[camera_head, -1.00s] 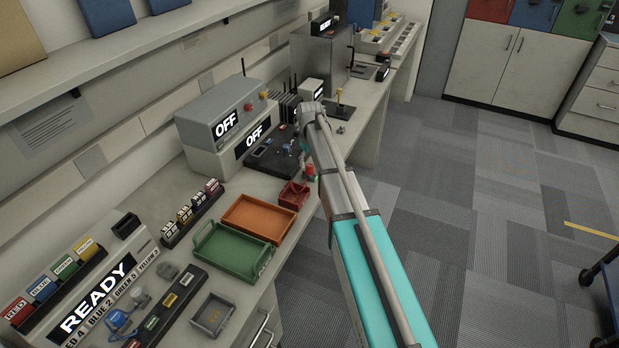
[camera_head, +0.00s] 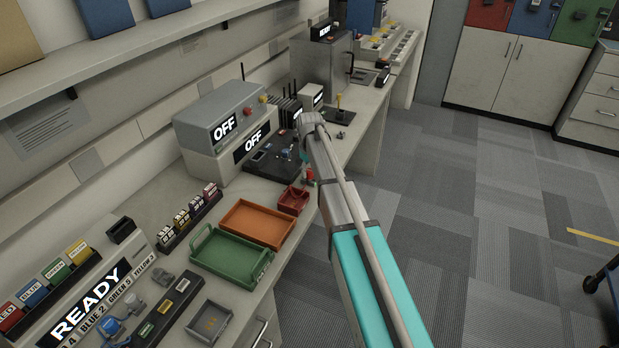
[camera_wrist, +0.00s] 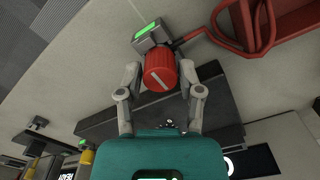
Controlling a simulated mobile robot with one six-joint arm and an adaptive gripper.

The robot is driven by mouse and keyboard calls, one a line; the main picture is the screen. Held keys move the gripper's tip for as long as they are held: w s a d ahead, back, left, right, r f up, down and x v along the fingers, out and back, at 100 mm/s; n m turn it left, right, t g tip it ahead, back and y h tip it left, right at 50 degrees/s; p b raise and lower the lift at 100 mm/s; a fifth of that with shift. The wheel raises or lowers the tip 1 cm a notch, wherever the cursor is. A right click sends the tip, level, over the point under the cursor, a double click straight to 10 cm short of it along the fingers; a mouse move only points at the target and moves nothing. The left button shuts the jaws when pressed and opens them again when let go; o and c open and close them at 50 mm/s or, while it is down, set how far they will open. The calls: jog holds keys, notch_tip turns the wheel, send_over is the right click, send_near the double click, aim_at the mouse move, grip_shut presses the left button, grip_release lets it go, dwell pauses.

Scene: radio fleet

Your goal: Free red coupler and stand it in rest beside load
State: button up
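The red coupler (camera_wrist: 160,73), a round red knob with a pale stripe across its face, shows in the wrist view between the fingers of my gripper (camera_wrist: 160,70). The fingers stand apart on either side of it, and I see no firm grip. A small grey block with a green lit face (camera_wrist: 148,36) is just beyond it; I cannot tell whether they are joined. In the head view a small red piece (camera_head: 310,174) shows beside my arm at the bench's front edge. My arm mostly hides the gripper there. I cannot clearly pick out the rest.
A red tray (camera_head: 293,201) stands close by, with a red wire frame (camera_wrist: 246,28) near the coupler in the wrist view. Orange (camera_head: 258,224) and green trays (camera_head: 231,256) lie left. Grey units reading OFF (camera_head: 225,128) stand behind a dark pad (camera_head: 275,158).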

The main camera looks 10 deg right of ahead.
jog(key=c, duration=0.4)
jog(key=shift+n, duration=2.3)
